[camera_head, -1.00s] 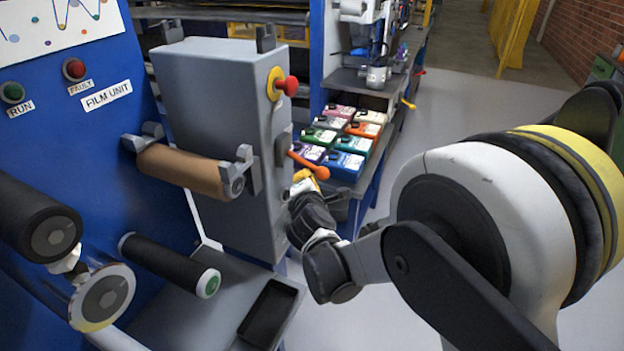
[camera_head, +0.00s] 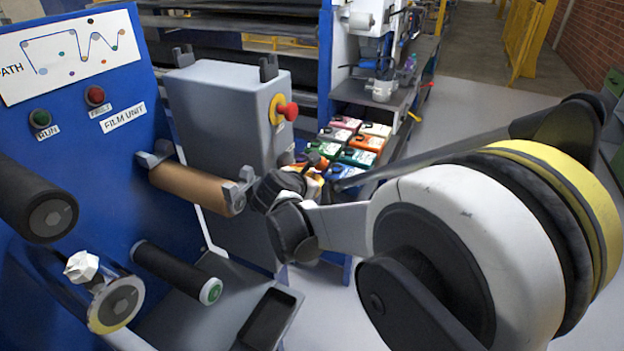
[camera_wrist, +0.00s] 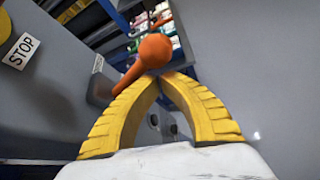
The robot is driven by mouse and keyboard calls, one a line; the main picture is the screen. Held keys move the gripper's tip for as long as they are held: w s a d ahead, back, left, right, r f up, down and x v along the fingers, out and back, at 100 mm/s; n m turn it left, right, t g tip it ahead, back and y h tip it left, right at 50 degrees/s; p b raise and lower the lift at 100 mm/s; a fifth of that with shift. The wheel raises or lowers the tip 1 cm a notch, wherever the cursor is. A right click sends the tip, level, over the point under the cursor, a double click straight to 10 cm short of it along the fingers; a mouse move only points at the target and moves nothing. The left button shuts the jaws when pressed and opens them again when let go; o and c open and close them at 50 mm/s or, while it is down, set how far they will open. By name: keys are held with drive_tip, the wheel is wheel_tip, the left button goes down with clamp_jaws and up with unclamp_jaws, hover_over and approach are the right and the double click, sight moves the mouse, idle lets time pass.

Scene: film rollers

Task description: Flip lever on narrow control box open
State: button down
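The narrow control box (camera_head: 220,120) is the grey upright cabinet beside the blue film unit in the head view. Its side fills the left of the wrist view (camera_wrist: 45,95). The orange lever (camera_wrist: 154,50) has a round knob just beyond my fingertips, and its shaft runs down-left toward the box, partly behind the left finger. My gripper (camera_wrist: 162,78) has its yellow fingers brought together at the tips, with nothing visible between them. Whether the tips touch the knob I cannot tell. In the head view my wrist hides most of the lever.
A red stop button (camera_head: 288,111) sticks out of the box above the lever area. A brown film roller (camera_head: 190,187) and a black roller (camera_head: 177,268) project at left. A black tray (camera_head: 268,318) lies below. Coloured boxes (camera_head: 362,143) stand on a shelf behind.

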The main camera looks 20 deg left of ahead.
drive_tip(key=shift+a+r, duration=0.1)
drive_tip(key=shift+r, duration=0.3)
drive_tip(key=shift+r, duration=0.1)
drive_tip(key=shift+w, duration=0.1)
